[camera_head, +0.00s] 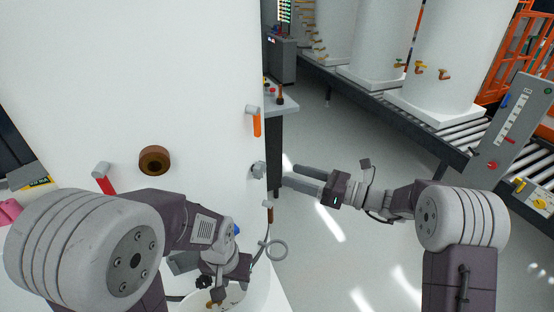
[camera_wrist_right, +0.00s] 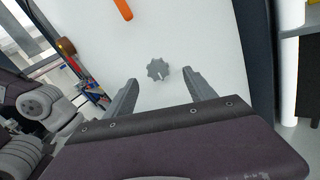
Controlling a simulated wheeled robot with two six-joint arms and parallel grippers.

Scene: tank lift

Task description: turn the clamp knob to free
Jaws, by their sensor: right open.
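The clamp knob (camera_head: 257,170) is a small grey lobed knob on the right edge of the large white panel (camera_head: 200,60). In the right wrist view the knob (camera_wrist_right: 158,69) faces the camera, with a short light mark on it. My right gripper (camera_head: 289,175) is open, its two fingers pointing left at the knob and apart from it. In the wrist view the knob shows between and slightly beyond the fingertips (camera_wrist_right: 160,79). My left gripper (camera_head: 228,270) is low in front of the panel; its fingers are partly hidden, so its opening cannot be told.
An orange handle (camera_head: 256,122) is above the knob and a brown-gripped handle (camera_head: 269,212) below it. A brown round fitting (camera_head: 155,160) and a red handle (camera_head: 104,180) are further left. White tanks (camera_head: 450,60) and rollers (camera_head: 425,125) are at right. Floor between is clear.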

